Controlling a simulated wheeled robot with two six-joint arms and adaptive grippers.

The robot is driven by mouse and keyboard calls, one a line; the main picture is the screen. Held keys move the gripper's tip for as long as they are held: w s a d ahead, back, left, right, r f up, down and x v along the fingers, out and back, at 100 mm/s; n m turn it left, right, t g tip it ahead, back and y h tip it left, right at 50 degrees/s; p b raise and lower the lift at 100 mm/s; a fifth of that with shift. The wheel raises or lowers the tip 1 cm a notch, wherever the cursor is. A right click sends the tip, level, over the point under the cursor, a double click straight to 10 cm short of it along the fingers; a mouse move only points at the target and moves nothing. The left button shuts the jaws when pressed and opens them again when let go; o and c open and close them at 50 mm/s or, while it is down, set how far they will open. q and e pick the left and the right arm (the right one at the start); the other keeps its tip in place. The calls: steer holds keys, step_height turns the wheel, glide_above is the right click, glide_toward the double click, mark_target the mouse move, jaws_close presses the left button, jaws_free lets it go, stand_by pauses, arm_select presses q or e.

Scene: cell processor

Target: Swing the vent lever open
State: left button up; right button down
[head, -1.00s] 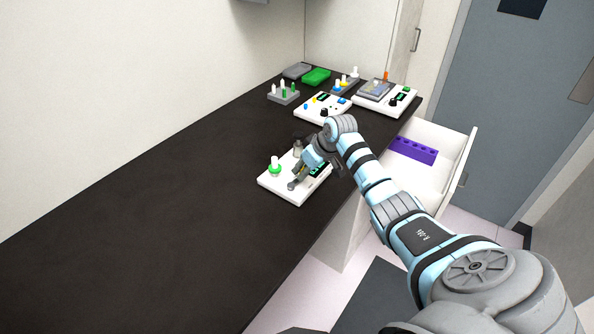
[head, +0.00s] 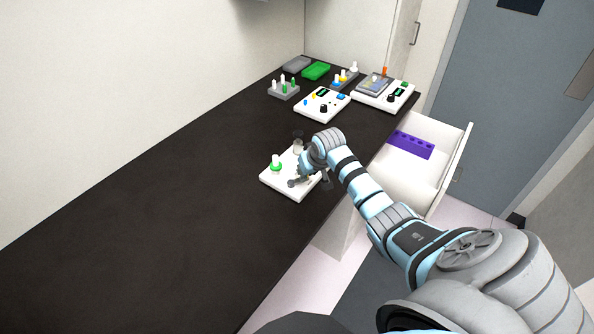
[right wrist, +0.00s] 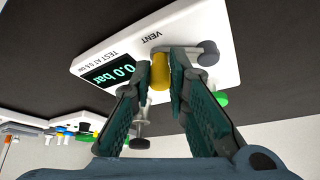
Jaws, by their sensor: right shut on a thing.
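The white vent unit (head: 272,185) lies on the dark bench, and its front edge is near the bench edge. In the right wrist view it shows the word VENT and a display (right wrist: 115,66) reading 0.0 bar. The vent lever's yellow grip (right wrist: 160,71) is between the fingers of my right gripper (right wrist: 163,82), which is shut on it. A grey bar with a rounded grey end (right wrist: 208,53) lies beside the grip. In the head view, my right gripper (head: 299,177) hides the grip and the display. My left gripper is not in view.
Other white devices (head: 322,108) and a tube rack (head: 284,90) stand farther back. The left bench is clear.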

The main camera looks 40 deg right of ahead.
steer(key=shift+s+a+f+m, duration=0.15)
steer(key=shift+a+m, duration=0.05)
steer(key=shift+m, duration=0.2)
steer(key=m+h, duration=0.1)
steer(key=s+m, duration=0.1)
steer(key=m, duration=0.1)
steer(key=shift+s+a+g+h, duration=0.1)
steer(key=shift+a+g+h, duration=0.3)
steer(key=m, duration=0.2)
steer(key=s+a+m+g+h, duration=0.1)
steer(key=shift+a+m, duration=0.1)
steer(key=shift+m, duration=0.3)
steer(key=c, duration=1.7)
jaws_free()
steer(key=shift+w, duration=0.1)
steer(key=shift+o, duration=0.7)
steer(key=shift+w, duration=0.1)
